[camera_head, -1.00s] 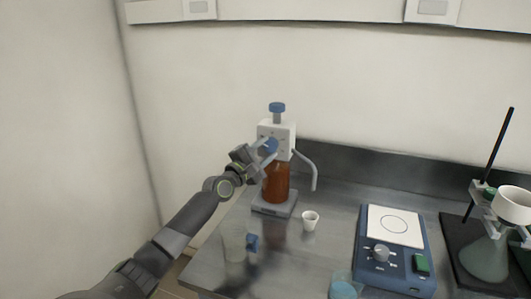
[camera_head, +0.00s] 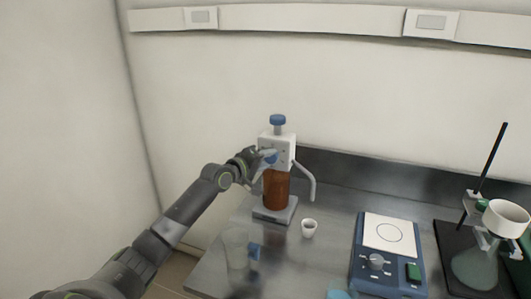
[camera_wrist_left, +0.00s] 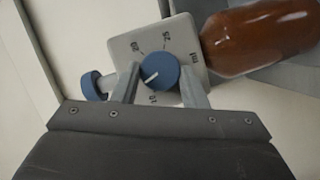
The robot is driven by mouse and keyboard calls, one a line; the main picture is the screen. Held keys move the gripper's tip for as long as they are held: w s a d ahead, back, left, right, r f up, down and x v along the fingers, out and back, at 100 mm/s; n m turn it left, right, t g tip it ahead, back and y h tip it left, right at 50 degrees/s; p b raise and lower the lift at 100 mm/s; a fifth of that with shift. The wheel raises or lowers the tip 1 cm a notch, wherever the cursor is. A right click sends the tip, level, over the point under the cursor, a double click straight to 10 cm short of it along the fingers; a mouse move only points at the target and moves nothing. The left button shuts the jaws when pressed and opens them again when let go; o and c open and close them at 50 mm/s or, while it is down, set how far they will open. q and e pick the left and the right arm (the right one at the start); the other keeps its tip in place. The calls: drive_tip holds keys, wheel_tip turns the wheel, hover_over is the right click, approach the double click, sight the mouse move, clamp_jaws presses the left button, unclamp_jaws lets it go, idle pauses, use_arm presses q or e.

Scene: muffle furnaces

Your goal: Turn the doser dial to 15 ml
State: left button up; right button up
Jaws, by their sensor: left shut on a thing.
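The bottle-top doser is a white box (camera_head: 286,151) with a blue top knob (camera_head: 278,120) on a brown bottle (camera_head: 276,190). Its blue dial (camera_wrist_left: 158,71) faces my left gripper (camera_wrist_left: 160,77), with one finger on either side, shut on it. In the head view the left gripper (camera_head: 262,160) partly covers the dial. The dial's white mark points to the lower left in the wrist view, between the visible 20 and 10 labels. A finger covers the face there, so no label shows at the mark. 25 and ml also show. My right gripper is out of view.
The bottle stands on a grey base (camera_head: 275,213); a spout (camera_head: 308,182) hangs to its right above a small white cup (camera_head: 309,229).

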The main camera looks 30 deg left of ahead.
use_arm(q)
drive_tip(key=shift+m+g+y+p, duration=0.5)
drive_tip(key=shift+m+g+p, duration=0.1)
drive_tip(key=shift+m+p, duration=0.9)
drive_tip(key=o, duration=1)
drive_tip(key=shift+d, duration=0.1)
drive_tip(key=shift+r, duration=0.1)
drive_tip(key=shift+s+r, duration=0.1)
drive_tip(key=shift+s, duration=0.4)
drive_tip(key=shift+v, duration=8.2)
